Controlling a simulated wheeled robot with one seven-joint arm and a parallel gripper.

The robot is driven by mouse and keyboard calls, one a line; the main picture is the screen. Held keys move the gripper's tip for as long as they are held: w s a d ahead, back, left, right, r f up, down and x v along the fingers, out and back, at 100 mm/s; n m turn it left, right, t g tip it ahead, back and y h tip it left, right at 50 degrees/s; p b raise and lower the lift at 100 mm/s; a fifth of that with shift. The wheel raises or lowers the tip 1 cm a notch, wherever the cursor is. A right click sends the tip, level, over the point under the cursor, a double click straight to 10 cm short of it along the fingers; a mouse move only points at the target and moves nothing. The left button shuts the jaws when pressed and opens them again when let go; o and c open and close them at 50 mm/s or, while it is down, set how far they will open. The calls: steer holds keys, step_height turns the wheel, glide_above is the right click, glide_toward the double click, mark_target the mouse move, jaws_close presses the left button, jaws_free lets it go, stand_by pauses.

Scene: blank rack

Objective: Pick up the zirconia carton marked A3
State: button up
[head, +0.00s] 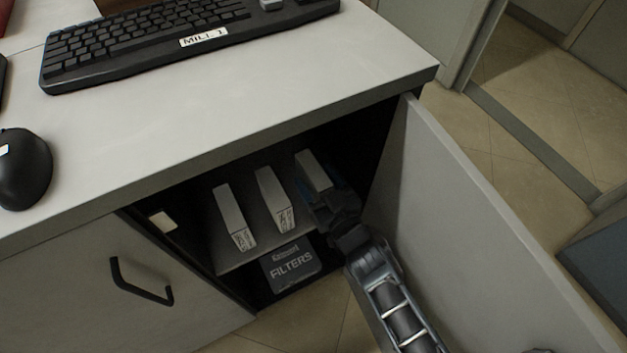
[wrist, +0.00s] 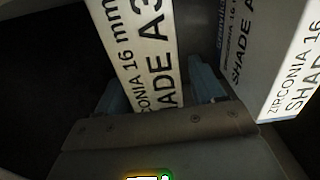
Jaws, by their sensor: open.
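A white zirconia carton (wrist: 140,45) fills the middle of the wrist view, with the print "ZIRCONIA 16 mm" and "SHADE A3" on its face. My gripper (wrist: 160,92) is open, with one bluish finger on each side of this carton. I cannot tell whether the fingers touch it. In the head view my gripper (head: 333,203) reaches into the open cabinet at the front of the rightmost white carton (head: 313,171) and hides its face. A middle carton (head: 269,192) and a left carton (head: 230,212) stand on the same shelf; their print is too small to read.
A neighbouring carton (wrist: 290,85) stands close by at the right of the wrist view. A dark box marked FILTERS (head: 290,265) is below the shelf (head: 240,258). The open cabinet door (head: 450,210) is right of my arm; the worktop (head: 250,90) overhangs the cabinet.

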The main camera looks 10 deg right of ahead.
steer(key=shift+c, duration=0.3)
steer(key=c, duration=1.2)
jaws_close()
steer(key=shift+r, duration=0.1)
